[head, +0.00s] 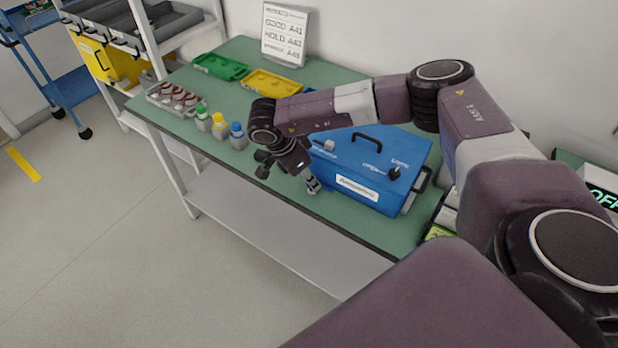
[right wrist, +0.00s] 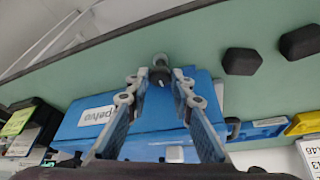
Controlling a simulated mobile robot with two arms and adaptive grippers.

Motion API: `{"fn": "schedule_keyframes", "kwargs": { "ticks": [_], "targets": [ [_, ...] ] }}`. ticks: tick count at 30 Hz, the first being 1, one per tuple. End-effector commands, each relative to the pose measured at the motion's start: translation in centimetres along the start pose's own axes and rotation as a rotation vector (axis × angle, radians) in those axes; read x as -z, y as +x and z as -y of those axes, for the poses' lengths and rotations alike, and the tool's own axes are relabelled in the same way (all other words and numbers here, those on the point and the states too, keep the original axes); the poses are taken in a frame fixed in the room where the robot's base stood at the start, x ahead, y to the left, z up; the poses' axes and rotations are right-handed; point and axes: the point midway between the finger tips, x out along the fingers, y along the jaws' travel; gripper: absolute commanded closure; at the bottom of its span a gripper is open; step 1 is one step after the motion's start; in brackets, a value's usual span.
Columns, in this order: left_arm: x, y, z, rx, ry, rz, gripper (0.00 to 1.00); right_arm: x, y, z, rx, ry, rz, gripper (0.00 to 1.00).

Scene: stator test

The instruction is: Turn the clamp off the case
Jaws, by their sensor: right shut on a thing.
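The blue case (head: 385,150) sits near the front edge of the green table, with a black handle, a black knob and a white label on it. It also shows in the right wrist view (right wrist: 150,112). My right gripper (head: 313,186) points down at the case's left front corner. In the right wrist view its two fingers (right wrist: 164,75) close in on a small dark knob-like piece (right wrist: 160,66), which looks like the clamp, at the side of the case. In the head view the gripper hides most of this piece. My left gripper is out of view.
Bottles with green, yellow and blue caps (head: 220,126) stand left of the gripper. A grey tray of parts (head: 160,100), a green tray (head: 221,67) and a yellow tray (head: 271,84) lie further left and behind. A sign (head: 285,32) stands at the back.

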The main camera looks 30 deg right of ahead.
Motion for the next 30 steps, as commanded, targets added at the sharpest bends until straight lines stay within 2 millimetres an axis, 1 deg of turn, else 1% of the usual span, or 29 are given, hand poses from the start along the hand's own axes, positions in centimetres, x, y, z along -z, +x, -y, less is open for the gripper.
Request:
{"fn": "schedule_keyframes", "kwargs": {
  "ticks": [5,11,20,30],
  "targets": [
    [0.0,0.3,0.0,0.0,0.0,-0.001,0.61,0.0,0.0,0.0,0.017,-0.038,0.001,1.0],
    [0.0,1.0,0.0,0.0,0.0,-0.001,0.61,0.0,0.1,-0.1,0.062,-0.145,0.001,1.0],
    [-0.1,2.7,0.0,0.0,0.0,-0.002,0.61,0.0,0.2,-0.3,0.168,-0.393,0.002,1.0],
    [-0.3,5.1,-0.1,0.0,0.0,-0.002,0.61,0.2,0.4,-0.6,0.291,-0.691,0.0,1.0]
  ]
}}
